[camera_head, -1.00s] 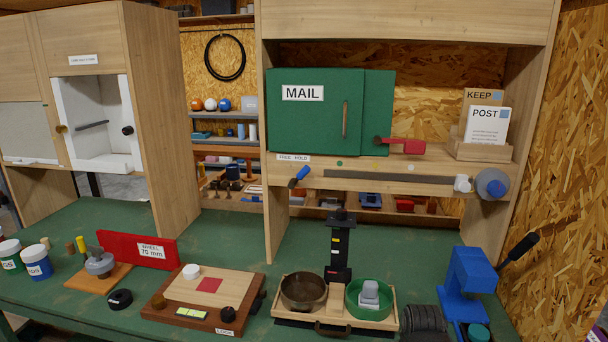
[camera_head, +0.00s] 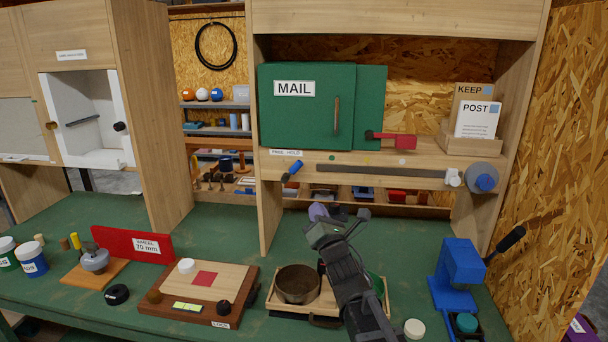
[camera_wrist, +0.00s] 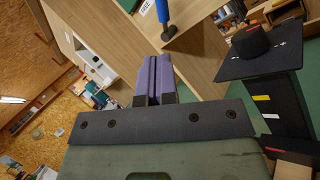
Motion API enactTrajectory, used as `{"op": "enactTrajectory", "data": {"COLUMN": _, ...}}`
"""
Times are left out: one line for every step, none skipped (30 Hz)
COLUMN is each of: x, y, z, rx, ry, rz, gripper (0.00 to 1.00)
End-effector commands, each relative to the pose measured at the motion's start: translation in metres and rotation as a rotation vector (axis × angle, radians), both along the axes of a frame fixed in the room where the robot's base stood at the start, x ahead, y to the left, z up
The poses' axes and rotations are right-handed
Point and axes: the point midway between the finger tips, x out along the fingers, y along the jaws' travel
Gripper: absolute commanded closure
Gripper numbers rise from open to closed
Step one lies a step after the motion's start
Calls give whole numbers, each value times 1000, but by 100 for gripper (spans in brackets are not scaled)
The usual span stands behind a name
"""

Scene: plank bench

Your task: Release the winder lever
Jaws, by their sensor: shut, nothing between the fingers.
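The winder lever (camera_head: 292,171) is a short blue handle with a dark end, on the shelf's front edge below the mail box. It leans with its blue end up and right. It also shows at the top of the wrist view (camera_wrist: 166,14). A label (camera_head: 286,153) reading FREE and HOLD sits just above it. My gripper (camera_head: 318,211) is below and slightly right of the lever, apart from it. Its purple fingers (camera_wrist: 153,78) are shut and empty, pointing toward the lever. The winder (camera_head: 482,178), a grey disc with a blue hub, sits at the shelf's right end.
The cabinet's left upright (camera_head: 269,218) is close to my gripper. A wooden tray with a brown bowl (camera_head: 297,283) lies beneath my arm. A blue press (camera_head: 459,273) stands right.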

Motion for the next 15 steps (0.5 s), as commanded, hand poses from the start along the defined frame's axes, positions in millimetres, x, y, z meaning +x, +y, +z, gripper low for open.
{"op": "enactTrajectory", "data": {"x": 0, "y": 0, "z": 0, "rx": 0, "ry": 0, "rz": 0, "gripper": 100}}
{"op": "enactTrajectory", "data": {"x": 0, "y": 0, "z": 0, "rx": 1, "ry": 1, "rz": 0, "gripper": 100}}
{"op": "enactTrajectory", "data": {"x": 0, "y": 0, "z": 0, "rx": 1, "ry": 1, "rz": 0, "gripper": 100}}
{"op": "enactTrajectory", "data": {"x": 0, "y": 0, "z": 0, "rx": 2, "ry": 2, "rz": -1, "gripper": 100}}
{"op": "enactTrajectory", "data": {"x": 0, "y": -1, "z": 0, "rx": 2, "ry": 2, "rz": -1, "gripper": 100}}
{"op": "enactTrajectory", "data": {"x": 0, "y": -1, "z": 0, "rx": 3, "ry": 2, "rz": 0, "gripper": 100}}
{"op": "enactTrajectory", "data": {"x": 0, "y": 0, "z": 0, "rx": 2, "ry": 4, "rz": -1, "gripper": 100}}
{"op": "enactTrajectory", "data": {"x": 1, "y": 0, "z": 1, "rx": 2, "ry": 4, "rz": -1, "gripper": 100}}
{"op": "enactTrajectory", "data": {"x": 3, "y": 0, "z": 1, "rx": 3, "ry": 4, "rz": 0, "gripper": 100}}
{"op": "enactTrajectory", "data": {"x": 5, "y": 1, "z": 2, "rx": 3, "ry": 4, "rz": 0, "gripper": 100}}
{"op": "enactTrajectory", "data": {"x": 7, "y": 2, "z": 4, "rx": 3, "ry": 4, "rz": 0, "gripper": 100}}
{"op": "enactTrajectory", "data": {"x": 11, "y": 4, "z": 5, "rx": 3, "ry": 4, "rz": 0, "gripper": 100}}
{"op": "enactTrajectory", "data": {"x": 14, "y": 5, "z": 7, "rx": 3, "ry": 4, "rz": 0, "gripper": 100}}
{"op": "enactTrajectory", "data": {"x": 18, "y": 7, "z": 9, "rx": 4, "ry": 4, "rz": 0, "gripper": 100}}
{"op": "enactTrajectory", "data": {"x": 24, "y": 9, "z": 12, "rx": 4, "ry": 4, "rz": 0, "gripper": 100}}
